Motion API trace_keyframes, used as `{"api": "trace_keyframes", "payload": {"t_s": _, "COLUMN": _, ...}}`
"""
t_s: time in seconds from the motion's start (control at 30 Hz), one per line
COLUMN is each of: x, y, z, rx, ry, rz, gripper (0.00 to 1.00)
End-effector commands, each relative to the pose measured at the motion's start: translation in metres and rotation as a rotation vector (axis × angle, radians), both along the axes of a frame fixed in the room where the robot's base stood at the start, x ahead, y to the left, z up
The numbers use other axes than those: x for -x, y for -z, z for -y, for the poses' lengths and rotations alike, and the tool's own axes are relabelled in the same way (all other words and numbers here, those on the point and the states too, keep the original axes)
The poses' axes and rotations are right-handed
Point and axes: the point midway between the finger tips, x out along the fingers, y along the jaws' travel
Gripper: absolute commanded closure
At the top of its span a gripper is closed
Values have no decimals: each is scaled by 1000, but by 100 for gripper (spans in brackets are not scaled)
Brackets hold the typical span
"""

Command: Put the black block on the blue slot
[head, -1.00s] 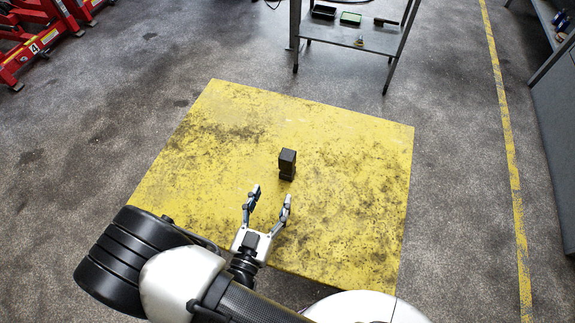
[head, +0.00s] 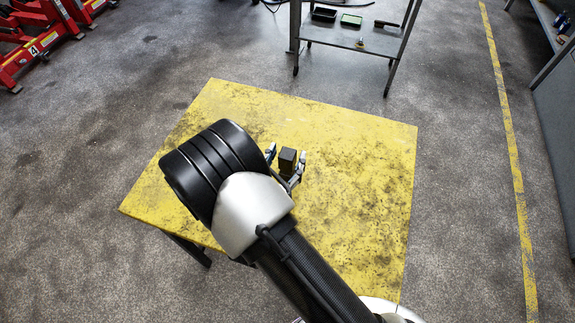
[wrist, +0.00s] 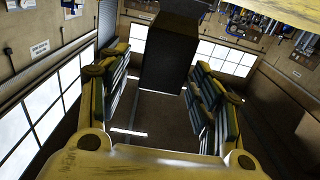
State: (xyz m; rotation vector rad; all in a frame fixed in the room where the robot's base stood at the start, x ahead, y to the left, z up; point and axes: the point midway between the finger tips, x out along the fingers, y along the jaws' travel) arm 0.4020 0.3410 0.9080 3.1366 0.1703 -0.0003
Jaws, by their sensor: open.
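The black block (head: 287,158) stands upright on the yellow table (head: 360,200). My gripper (head: 286,165) is open, with one finger on each side of the block in the head view. My arm hides most of the gripper there. In the wrist view, the dark block (wrist: 170,50) sits between the two open fingers (wrist: 158,85), with a visible gap on the left. Contact on the right side is hard to tell. I see no blue slot in these views.
A grey metal shelf trolley (head: 350,38) with trays stands on the floor behind the table. Red jacks (head: 35,40) are at the upper left. The table's right part is clear. A yellow line (head: 508,140) runs along the floor at right.

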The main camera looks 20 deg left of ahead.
Motion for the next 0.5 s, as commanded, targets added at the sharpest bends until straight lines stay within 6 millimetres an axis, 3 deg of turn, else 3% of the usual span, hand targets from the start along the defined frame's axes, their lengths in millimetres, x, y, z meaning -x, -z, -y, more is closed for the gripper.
{"api": "trace_keyframes", "payload": {"t_s": 0.17, "x": 0, "y": 0, "z": 0, "rx": 0, "ry": -1, "rz": 0, "gripper": 42}}
{"api": "trace_keyframes", "payload": {"t_s": 0.5, "x": 1, "y": 0, "z": 0, "rx": 0, "ry": -1, "rz": 0, "gripper": 64}}
